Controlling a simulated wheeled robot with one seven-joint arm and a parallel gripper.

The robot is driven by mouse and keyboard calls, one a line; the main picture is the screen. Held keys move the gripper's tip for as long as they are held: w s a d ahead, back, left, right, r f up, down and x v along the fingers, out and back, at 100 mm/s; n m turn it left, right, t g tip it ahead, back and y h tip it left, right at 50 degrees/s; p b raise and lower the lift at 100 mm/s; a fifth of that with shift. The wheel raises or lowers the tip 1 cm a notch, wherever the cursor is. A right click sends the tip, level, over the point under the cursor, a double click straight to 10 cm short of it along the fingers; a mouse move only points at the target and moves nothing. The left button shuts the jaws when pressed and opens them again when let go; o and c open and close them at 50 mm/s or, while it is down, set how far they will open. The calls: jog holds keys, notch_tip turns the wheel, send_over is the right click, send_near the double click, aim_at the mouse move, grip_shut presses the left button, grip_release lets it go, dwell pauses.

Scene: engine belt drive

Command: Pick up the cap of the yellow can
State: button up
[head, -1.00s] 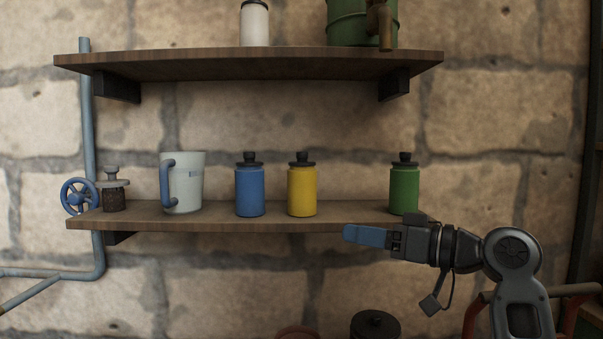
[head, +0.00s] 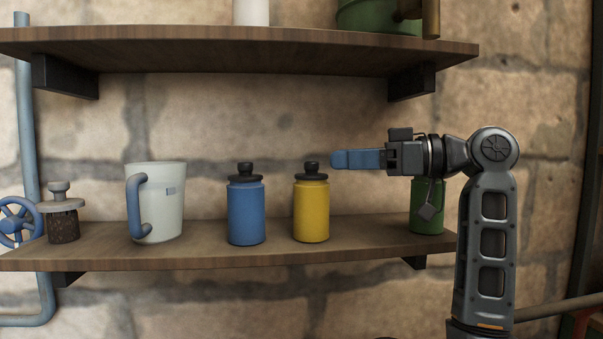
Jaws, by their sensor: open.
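The yellow can (head: 311,212) stands upright on the lower shelf, right of the blue can. Its dark cap (head: 311,170) with a small knob sits on top. My gripper (head: 338,159) points left with its blue fingers level with the cap's knob, just to the right of it in the picture. The fingers overlap each other in this side-on view, so the gap between them does not show. Nothing is seen held in them. I cannot tell how far the fingers are from the cap in depth.
On the lower shelf (head: 190,258) stand a blue can (head: 246,212), a pale mug (head: 160,205), a small dark jar (head: 61,218) and a green can (head: 427,212) partly behind my arm. The upper shelf (head: 240,52) hangs above. Free space lies between the yellow and green cans.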

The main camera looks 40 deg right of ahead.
aim_at(311, 163)
jog(key=p+x, duration=0.1)
jog(key=x, duration=0.2)
jog(key=p+x, duration=0.1)
jog(key=x, duration=0.2)
jog(key=shift+w+a+f, duration=0.25)
jog(key=shift+w, duration=0.05)
jog(key=shift+c, duration=0.2)
grip_shut()
jog(key=shift+r, duration=0.1)
